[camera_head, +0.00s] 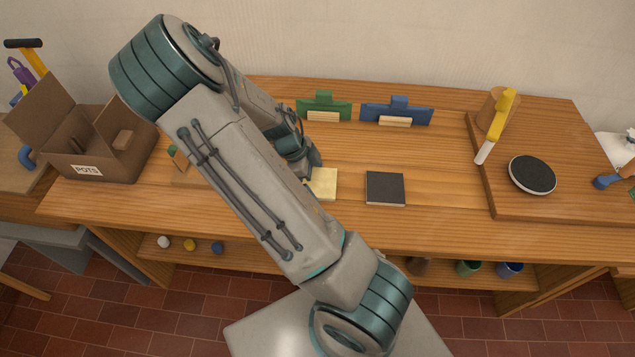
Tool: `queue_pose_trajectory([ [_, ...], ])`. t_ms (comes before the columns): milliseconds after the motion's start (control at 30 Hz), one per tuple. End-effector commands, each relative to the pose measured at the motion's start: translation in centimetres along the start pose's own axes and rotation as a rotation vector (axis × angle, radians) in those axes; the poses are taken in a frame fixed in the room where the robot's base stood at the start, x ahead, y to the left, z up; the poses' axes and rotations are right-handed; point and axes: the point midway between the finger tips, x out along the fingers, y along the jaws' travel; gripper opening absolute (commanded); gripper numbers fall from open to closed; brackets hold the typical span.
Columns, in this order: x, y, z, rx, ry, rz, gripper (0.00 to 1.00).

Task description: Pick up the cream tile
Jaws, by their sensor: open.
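The cream tile (323,184) lies flat on the wooden table, just left of a dark tile. Its left part is hidden behind my arm and gripper. My gripper (306,176) is at the tile's upper left edge, mostly hidden by my own arm. Its fingers are small and hard to make out here. I see nothing held in it. I cannot tell whether it touches the tile.
The dark tile (385,188) lies close on the right. Green (324,105) and blue (397,110) holders stand behind. A cardboard box (92,150) is at left. A raised board (560,203) at right bears a black-topped disc (532,174) and a yellow-handled tool (503,112).

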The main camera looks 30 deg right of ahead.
Motion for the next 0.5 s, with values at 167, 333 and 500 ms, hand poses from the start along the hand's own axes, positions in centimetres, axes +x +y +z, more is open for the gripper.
queue_pose_trajectory([
  [167, -0.03, 0.00, 0.01, 0.000, 0.000, 0.000, 0.89],
  [333, -0.07, -0.01, 0.00, 0.000, 0.000, 0.000, 0.59],
  [500, -0.09, -0.01, -0.01, 0.000, 0.000, 0.000, 0.59],
])
